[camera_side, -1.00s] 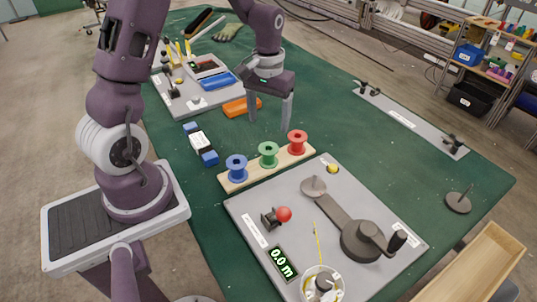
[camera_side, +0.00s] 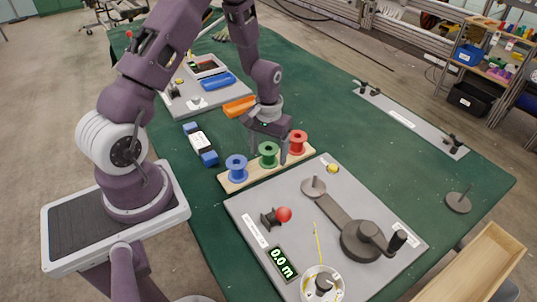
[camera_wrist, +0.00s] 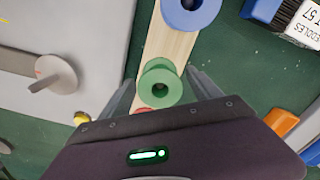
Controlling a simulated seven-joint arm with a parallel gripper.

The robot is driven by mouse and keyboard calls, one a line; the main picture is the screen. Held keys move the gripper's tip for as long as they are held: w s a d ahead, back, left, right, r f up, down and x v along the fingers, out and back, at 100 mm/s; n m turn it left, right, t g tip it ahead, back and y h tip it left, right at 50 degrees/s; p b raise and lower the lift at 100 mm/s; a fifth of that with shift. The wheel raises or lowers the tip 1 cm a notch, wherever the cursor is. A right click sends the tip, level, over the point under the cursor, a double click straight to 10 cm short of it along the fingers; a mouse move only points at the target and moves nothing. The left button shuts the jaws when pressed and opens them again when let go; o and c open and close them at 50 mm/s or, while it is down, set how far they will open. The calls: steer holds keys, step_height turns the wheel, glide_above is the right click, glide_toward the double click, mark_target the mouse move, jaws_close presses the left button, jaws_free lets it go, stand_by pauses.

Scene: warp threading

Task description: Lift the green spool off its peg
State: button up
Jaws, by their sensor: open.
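The green spool (camera_side: 268,154) stands upright in the middle of a wooden peg board (camera_side: 236,184), between the blue spool (camera_side: 237,168) and the red spool (camera_side: 298,142). My gripper (camera_side: 268,160) is open and low over the green spool, with a finger on each side of it. In the wrist view the green spool (camera_wrist: 160,83) lies between the fingertips of my gripper (camera_wrist: 160,88), with its dark centre hole facing up. The peg inside it cannot be made out. The blue spool (camera_wrist: 190,12) shows at the top edge of the wrist view, and the red spool is mostly hidden.
A grey plate (camera_side: 255,205) with a crank winder (camera_side: 362,240), a red ball (camera_side: 284,214) and a length display (camera_side: 281,262) lies in front. A blue-and-white brush (camera_side: 201,144) and an orange block (camera_side: 239,107) lie behind.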

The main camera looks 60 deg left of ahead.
steer(key=c, duration=1.1)
steer(key=shift+r, duration=3.8)
